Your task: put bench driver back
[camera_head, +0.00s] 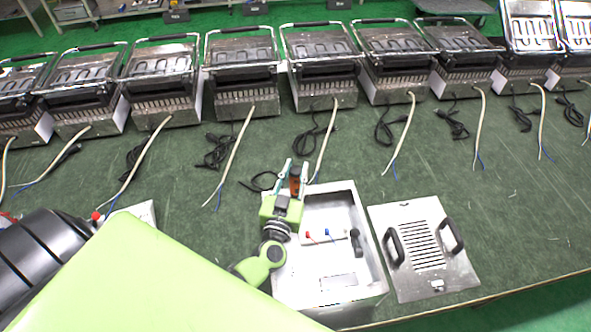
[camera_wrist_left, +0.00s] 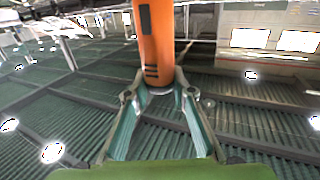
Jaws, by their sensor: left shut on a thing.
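The bench driver (camera_head: 295,182) is an orange tool. In the left wrist view the orange bench driver (camera_wrist_left: 156,40) stands upright in the picture, with a grey end between the fingers. My left gripper (camera_head: 291,180) is shut on it and holds it over the back left edge of the open metal box. In the left wrist view the fingertips of my left gripper (camera_wrist_left: 158,90) close around its lower end. My right gripper is not in view. I cannot make out a holder for the driver.
The open metal box (camera_head: 368,280) holds a white block with red and blue parts (camera_head: 323,236) and a small black part (camera_head: 357,243). A vented metal panel (camera_head: 425,247) with two black handles lies right of it. Several grill-like appliances (camera_head: 243,75) with loose cables line the back of the green bench (camera_head: 450,165).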

